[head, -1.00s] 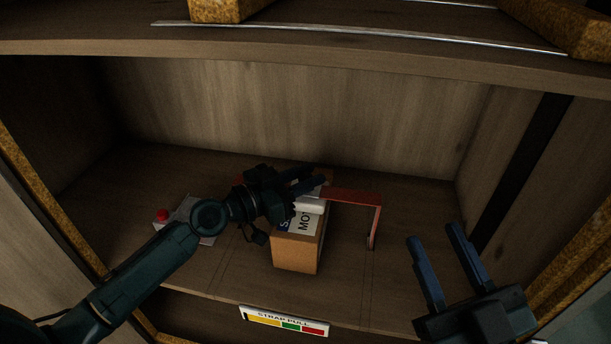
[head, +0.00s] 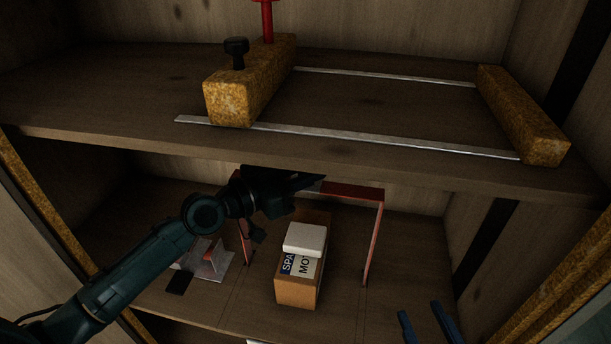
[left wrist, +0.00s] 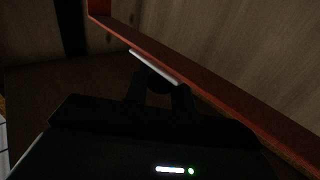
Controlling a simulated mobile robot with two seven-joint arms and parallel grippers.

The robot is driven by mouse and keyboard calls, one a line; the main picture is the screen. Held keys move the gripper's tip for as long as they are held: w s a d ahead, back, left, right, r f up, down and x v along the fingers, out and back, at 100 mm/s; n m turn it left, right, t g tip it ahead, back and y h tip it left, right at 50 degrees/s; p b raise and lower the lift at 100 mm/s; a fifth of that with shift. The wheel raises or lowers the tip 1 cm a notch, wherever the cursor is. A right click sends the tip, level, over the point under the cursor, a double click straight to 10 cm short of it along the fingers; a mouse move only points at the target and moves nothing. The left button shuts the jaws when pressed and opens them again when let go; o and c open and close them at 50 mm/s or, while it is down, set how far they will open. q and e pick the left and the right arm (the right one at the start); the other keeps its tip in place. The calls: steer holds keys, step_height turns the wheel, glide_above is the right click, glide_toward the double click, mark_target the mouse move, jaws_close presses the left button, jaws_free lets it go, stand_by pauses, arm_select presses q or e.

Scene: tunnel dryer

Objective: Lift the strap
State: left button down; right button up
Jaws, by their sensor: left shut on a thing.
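The red strap (head: 374,236) is an arch with a flat top bar and two upright legs. It spans a brown cardboard box (head: 296,293), with its bar above the box. My left gripper (head: 318,181) is shut on the strap's top bar. The left wrist view shows the red bar (left wrist: 235,110) running diagonally past the dark fingers (left wrist: 161,92), with a pale strip along it at the fingers. My right gripper (head: 427,325) shows only its two blue fingertips at the bottom edge. They are apart with nothing between them.
A white block (head: 305,238) lies on the labelled box. A grey plate with a red part (head: 213,257) sits left, partly behind my arm. The upper shelf (head: 330,155) overhangs close above the strap. It carries metal rails and speckled blocks (head: 232,103).

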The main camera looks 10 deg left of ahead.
arm_select(q)
steer(key=shift+r, duration=0.3)
steer(key=c, duration=1.3)
jaws_free()
steer(key=shift+f, duration=0.1)
steer(key=shift+o, duration=0.2)
